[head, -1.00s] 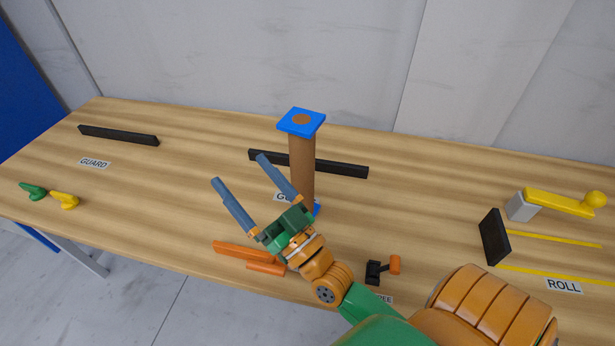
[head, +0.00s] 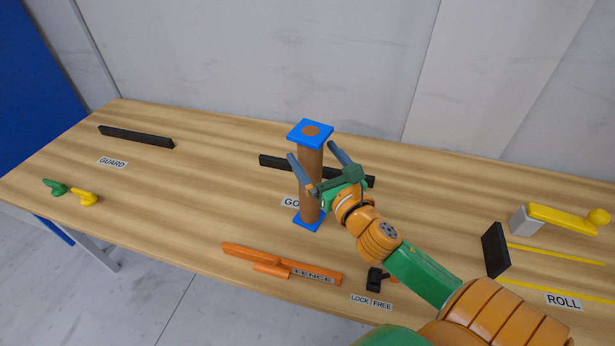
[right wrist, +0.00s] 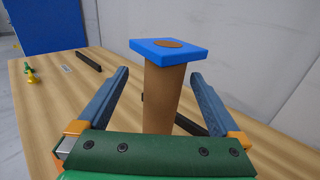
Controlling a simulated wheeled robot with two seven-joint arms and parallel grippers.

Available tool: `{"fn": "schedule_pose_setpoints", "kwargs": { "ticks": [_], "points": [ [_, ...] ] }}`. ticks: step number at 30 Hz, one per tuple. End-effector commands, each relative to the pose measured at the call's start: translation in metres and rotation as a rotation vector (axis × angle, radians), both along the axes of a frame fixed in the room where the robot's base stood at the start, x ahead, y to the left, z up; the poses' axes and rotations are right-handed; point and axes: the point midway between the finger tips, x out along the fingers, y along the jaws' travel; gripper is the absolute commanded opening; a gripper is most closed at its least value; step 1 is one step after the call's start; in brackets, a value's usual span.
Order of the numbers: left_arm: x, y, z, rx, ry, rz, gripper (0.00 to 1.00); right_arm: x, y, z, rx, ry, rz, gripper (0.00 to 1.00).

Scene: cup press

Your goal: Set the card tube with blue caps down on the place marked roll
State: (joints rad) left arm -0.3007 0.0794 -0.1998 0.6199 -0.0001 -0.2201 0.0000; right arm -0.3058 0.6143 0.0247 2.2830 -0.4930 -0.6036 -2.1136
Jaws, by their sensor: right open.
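The card tube (head: 311,172) stands upright on the table, brown, with a square blue cap at top and bottom. In the right wrist view the tube (right wrist: 163,98) rises between my two fingers. My right gripper (head: 314,152) is open, its blue-grey fingers on either side of the tube's upper half, with gaps visible in the wrist view. The place marked roll (head: 563,301) is at the right, with yellow lines and a black block (head: 495,250). My left gripper is not in view.
A black bar (head: 275,163) lies behind the tube. An orange fence piece (head: 245,256) is in front. A yellow lever (head: 560,219) on a grey block stands at the right. Green and yellow handles (head: 84,197) lie at the left. The table's middle left is clear.

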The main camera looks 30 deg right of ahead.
Motion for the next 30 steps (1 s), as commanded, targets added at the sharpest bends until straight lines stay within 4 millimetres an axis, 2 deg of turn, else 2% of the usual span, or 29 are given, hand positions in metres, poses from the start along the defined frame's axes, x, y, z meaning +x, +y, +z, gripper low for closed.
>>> {"fn": "schedule_pose_setpoints", "kwargs": {
  "ticks": [12,19,20,30],
  "points": [
    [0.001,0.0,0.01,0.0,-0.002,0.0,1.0,0.063,-0.016,-0.002,0.005,-0.002,0.0,1.0],
    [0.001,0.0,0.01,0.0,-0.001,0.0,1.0,0.068,-0.017,-0.004,0.004,0.0,0.002,1.0],
    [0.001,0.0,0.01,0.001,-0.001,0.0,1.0,0.067,-0.016,-0.004,0.004,0.0,0.002,0.97],
    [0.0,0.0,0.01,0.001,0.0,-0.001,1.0,0.067,-0.017,-0.004,0.004,0.0,0.002,0.06]
  ]
}}
